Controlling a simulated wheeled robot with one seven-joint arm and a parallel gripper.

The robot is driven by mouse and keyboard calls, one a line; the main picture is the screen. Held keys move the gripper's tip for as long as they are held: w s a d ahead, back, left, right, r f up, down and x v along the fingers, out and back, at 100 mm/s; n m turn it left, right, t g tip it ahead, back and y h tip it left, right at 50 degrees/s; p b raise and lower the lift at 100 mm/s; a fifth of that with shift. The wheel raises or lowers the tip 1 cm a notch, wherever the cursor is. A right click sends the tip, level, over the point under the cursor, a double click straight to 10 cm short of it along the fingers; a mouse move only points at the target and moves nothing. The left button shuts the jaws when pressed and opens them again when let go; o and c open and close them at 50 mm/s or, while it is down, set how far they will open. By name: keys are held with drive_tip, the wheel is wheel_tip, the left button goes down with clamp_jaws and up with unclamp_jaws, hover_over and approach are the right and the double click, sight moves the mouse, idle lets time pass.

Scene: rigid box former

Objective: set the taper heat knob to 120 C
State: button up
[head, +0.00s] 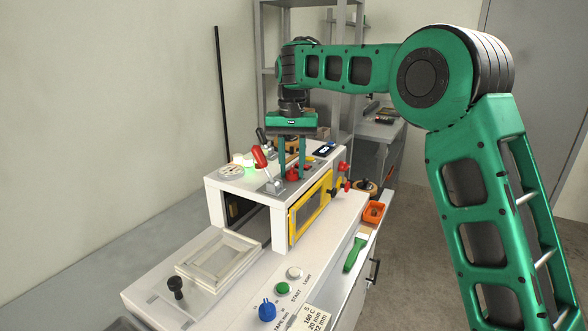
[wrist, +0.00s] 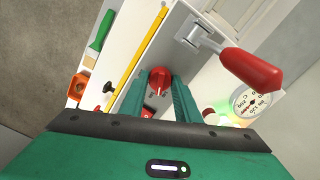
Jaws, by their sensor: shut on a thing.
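My gripper (head: 292,168) points down over the top of the white machine (head: 226,188). Its two green fingers are closed around a red knob (head: 292,174). In the wrist view, the red knob (wrist: 158,82) sits between the fingertips (wrist: 158,90), with a pale pointer mark on its top. I cannot read a scale around the knob; the fingers cover part of its surroundings. A round white dial (wrist: 258,100) with numbers and a C mark lies to the right in the wrist view; its exact reading is unclear.
A red-handled lever (wrist: 250,68) stands close beside the fingers. A yellow-framed window (head: 310,205) is on the machine's front.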

sight(292, 167)
drive_tip(key=n, duration=0.6)
drive_tip(key=shift+n, duration=0.3)
drive_tip(key=n, duration=0.6)
drive_tip(key=shift+n, duration=0.3)
drive_tip(key=o, duration=1)
drive_tip(key=shift+o, duration=0.2)
drive_tip(key=shift+r, duration=0.4)
wheel_tip(292, 167, up, 10)
